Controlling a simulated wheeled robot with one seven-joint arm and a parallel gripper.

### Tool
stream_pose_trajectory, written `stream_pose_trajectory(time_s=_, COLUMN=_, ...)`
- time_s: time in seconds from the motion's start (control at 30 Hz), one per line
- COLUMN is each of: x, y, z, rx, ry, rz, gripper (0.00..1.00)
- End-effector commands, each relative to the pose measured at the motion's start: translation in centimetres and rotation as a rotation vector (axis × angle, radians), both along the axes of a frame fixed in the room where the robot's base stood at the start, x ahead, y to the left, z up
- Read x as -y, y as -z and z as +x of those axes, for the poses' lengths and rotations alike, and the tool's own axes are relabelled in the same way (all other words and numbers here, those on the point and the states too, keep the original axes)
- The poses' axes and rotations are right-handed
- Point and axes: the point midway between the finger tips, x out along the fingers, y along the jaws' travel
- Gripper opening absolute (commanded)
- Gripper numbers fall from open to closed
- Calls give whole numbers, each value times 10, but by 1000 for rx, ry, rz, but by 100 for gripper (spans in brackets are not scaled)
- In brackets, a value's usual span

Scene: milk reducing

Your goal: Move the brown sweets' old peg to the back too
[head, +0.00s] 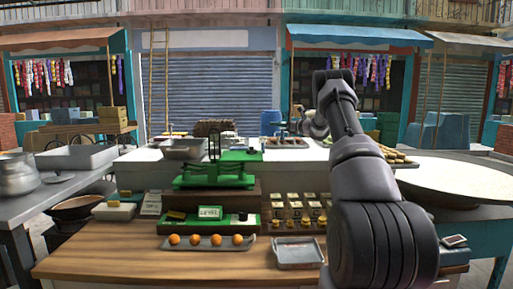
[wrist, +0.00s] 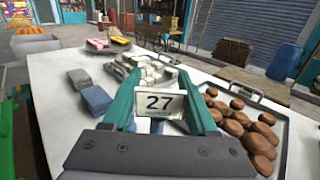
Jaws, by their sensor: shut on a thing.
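My gripper (wrist: 160,92) has teal fingers shut on a small white price peg (wrist: 158,106) marked 27. The peg is held upright above the white counter (wrist: 62,125). The smaller print under the number is too blurred to read. The tray of brown sweets (wrist: 283,101) is just to the right of my gripper in the wrist view. It holds several round brown sweets (wrist: 263,144). In the head view my gripper (head: 284,132) is small and far off, over the back counter, near a tray there (head: 287,146).
In the wrist view, blocks of white sweets (wrist: 148,72) lie beyond the gripper, with pink and yellow ones (wrist: 118,40) farther on. Grey-blue packets (wrist: 95,99) lie left. In the head view a green scale (head: 218,170) and an empty tray (head: 298,252) stand nearer.

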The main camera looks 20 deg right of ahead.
Motion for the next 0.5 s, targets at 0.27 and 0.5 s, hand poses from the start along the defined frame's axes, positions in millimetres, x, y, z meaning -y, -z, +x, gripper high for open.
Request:
stream_pose_trajectory(time_s=0.27, x=-1, y=36, z=0, rx=1, ry=0, rz=0, gripper=4)
stream_pose_trajectory(time_s=0.5, x=-1, y=66, z=0, rx=-1, ry=-1, rz=0, gripper=4)
